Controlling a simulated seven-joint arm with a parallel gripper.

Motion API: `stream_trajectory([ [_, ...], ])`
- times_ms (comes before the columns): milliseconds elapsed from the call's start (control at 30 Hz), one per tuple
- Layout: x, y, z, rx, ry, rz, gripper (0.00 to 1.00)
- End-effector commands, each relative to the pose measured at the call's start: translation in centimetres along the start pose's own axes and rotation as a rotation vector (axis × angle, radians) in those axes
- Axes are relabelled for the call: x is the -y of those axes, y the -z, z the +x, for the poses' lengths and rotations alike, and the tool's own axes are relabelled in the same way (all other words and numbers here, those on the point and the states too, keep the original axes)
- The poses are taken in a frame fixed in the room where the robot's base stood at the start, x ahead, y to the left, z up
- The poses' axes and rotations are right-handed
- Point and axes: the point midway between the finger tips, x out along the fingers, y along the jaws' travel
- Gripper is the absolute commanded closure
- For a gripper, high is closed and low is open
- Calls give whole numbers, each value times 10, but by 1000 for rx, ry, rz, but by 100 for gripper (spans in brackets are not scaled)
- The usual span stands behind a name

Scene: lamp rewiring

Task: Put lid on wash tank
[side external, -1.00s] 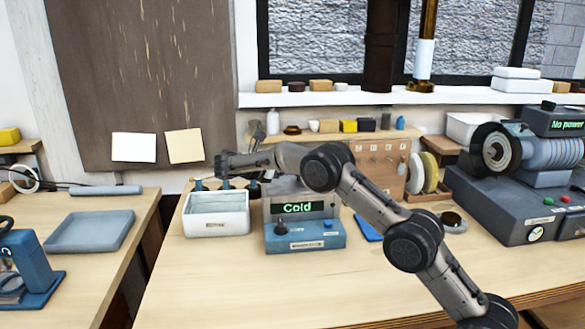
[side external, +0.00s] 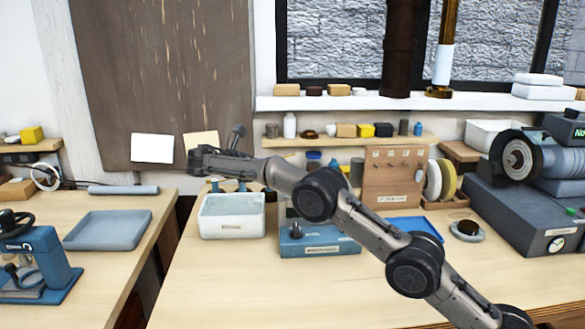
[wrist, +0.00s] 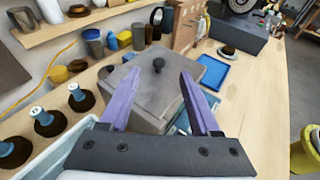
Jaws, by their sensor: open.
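A grey metal lid (wrist: 165,75) with a black knob (wrist: 158,65) lies on top of a grey box-shaped tank in the wrist view. The tank stands on a blue base (side external: 320,245); in the side view my arm hides most of the tank and lid. Whether the lid is fully seated I cannot tell. My gripper (wrist: 160,78) is open, its two purple fingers apart with nothing between them; the knob appears beyond the fingertips. In the side view my gripper (side external: 196,160) is raised above and behind the white tub.
A white tub (side external: 231,228) of pale liquid stands left of the blue base. A blue tray (wrist: 208,72) lies to the right, near a pegboard (side external: 392,180). The front of the bench is clear.

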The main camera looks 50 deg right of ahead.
Motion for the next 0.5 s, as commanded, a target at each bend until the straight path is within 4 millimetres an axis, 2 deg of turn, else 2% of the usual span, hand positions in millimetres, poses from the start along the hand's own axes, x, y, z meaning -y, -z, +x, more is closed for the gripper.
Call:
stream_trajectory([
  [100, 0, 0, -9, 0, -2, 0, 36],
  [333, 1, -2, -11, -6, -3, 4, 36],
  [500, 13, -25, -9, -90, -32, 70, 36],
])
